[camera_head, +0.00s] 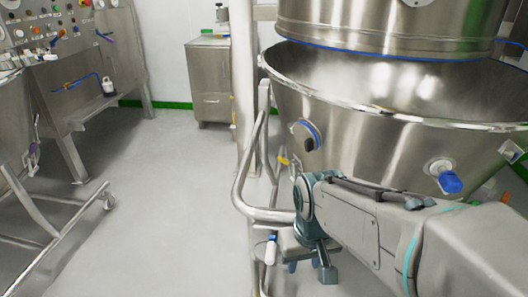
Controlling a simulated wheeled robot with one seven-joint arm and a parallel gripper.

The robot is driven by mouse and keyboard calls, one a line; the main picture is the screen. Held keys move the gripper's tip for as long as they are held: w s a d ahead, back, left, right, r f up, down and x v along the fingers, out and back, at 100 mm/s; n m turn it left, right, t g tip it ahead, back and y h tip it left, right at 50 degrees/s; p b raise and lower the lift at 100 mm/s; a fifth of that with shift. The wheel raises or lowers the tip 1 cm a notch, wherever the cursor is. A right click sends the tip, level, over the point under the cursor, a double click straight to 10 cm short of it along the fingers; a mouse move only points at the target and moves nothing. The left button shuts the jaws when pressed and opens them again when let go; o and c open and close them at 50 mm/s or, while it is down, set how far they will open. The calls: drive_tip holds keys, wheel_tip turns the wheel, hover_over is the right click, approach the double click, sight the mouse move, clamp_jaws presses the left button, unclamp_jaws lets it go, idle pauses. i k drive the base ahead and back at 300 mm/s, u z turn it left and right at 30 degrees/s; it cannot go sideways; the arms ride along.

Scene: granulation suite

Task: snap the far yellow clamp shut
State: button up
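A small yellow piece (284,160), which looks like a clamp lever, sits by the left side of the big steel bowl (372,135), close to the bent tube frame. It is too small to tell whether it is open or shut. My arm comes in from the lower right, in front of the bowl. My gripper (312,268) hangs at its left end, pointing down, below and a little right of the yellow piece and apart from it. Its fingers are small and partly hidden by the wrist, so I cannot tell their opening. I see nothing clearly held in it.
A steel post (244,120) and bent tube rail (242,190) stand just left of the bowl. A blue-and-white handle (270,250) is low beside my gripper. A blue-capped port (448,180) juts from the bowl. The grey floor (165,200) at left is open.

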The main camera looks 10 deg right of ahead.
sight(279, 158)
drive_tip(key=k, duration=0.8)
drive_tip(key=u, duration=1.15)
drive_tip(key=i, duration=1.05)
drive_tip(key=z, duration=1.8)
